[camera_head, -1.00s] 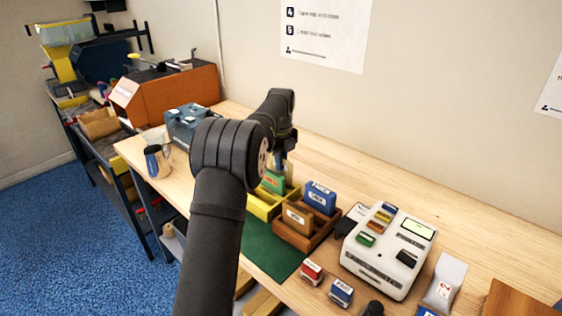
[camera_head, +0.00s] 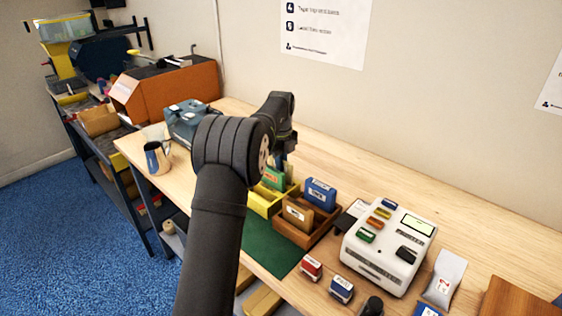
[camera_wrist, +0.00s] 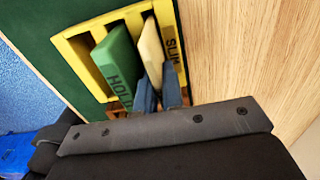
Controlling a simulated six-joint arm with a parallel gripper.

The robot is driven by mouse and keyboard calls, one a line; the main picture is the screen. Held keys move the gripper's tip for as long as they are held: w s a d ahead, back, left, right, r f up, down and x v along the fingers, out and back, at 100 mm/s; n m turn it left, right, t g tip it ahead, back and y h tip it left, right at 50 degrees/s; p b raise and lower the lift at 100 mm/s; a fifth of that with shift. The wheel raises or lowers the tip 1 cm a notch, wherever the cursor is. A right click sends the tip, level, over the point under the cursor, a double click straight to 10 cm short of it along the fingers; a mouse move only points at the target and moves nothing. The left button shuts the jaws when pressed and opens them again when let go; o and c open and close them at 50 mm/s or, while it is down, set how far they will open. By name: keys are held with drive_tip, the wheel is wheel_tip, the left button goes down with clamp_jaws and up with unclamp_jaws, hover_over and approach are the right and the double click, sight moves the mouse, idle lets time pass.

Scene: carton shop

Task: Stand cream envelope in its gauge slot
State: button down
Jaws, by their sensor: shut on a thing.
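The cream envelope (camera_wrist: 152,48) shows in the wrist view as a pale upright slab between my blue-grey fingers. My gripper (camera_wrist: 159,90) is shut on its near end. The envelope is over or within the yellow gauge (camera_wrist: 76,49), beside the edge marked SLIM; I cannot tell how deep it sits. A green HOLD piece (camera_wrist: 117,64) stands tilted in the gauge just left of it, close to my left finger. In the head view the gauge (camera_head: 259,206) and green piece (camera_head: 272,178) are partly hidden by my arm, and the cream envelope is not clearly visible.
A brown tray (camera_head: 306,239) with blue and brown pieces stands right of the gauge. A white machine (camera_head: 385,255) is farther right, with red and blue blocks in front. A green mat (camera_head: 268,250) lies before the gauge. Bare wood lies behind.

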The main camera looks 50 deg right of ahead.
drive_tip(key=shift+f, duration=0.3)
drive_tip(key=c, duration=1.5)
unclamp_jaws()
drive_tip(key=shift+r, duration=0.1)
drive_tip(key=shift+r, duration=2.95)
wheel_tip(320, 180, down, 6)
drive_tip(key=shift+a+f, duration=0.1)
drive_tip(key=shift+r, duration=0.2)
